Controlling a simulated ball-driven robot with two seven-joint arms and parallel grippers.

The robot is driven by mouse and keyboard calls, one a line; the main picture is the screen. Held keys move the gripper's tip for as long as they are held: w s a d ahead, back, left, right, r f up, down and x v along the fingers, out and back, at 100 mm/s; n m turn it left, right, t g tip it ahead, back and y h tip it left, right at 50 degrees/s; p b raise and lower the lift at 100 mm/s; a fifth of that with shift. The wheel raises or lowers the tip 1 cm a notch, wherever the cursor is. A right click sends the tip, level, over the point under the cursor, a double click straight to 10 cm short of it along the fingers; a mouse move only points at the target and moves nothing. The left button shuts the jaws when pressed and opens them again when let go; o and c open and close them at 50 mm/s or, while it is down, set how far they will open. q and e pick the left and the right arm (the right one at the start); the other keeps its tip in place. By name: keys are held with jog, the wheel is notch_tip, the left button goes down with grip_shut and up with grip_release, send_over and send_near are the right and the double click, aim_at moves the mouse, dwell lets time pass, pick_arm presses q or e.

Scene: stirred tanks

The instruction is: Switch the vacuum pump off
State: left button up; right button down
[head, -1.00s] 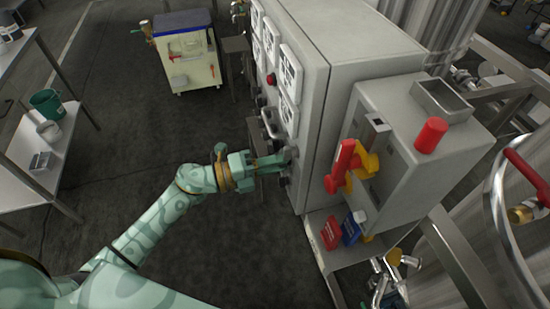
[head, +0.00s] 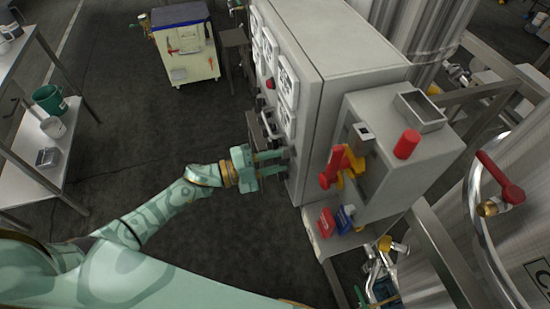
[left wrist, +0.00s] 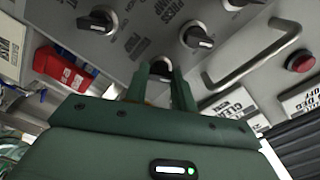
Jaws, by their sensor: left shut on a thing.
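A grey control cabinet (head: 345,58) stands in the middle of the head view, its panel facing left. My left gripper (head: 284,163) is at the lower part of this panel. In the left wrist view its two green fingers (left wrist: 161,88) are shut on a dark rotary knob (left wrist: 160,69), which they partly hide. Other black knobs with light pointer lines sit nearby: one at upper left (left wrist: 97,20) and one just right of the fingers (left wrist: 198,40). My right gripper is not in view.
A metal bar handle (left wrist: 258,58) and a red button (left wrist: 300,61) are right of the fingers. A red-handled switch (head: 338,166) sits on the cabinet's side box. Steel tanks (head: 520,215) stand at right, a cart (head: 187,55) behind.

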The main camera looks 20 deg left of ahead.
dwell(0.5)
pick_arm(q)
jog(key=o, duration=1)
jog(key=b+v, duration=0.1)
jog(key=v, duration=1.5)
jog(key=shift+s+a, duration=0.15)
jog(key=shift+f+n, duration=0.1)
jog(key=shift+n, duration=0.2)
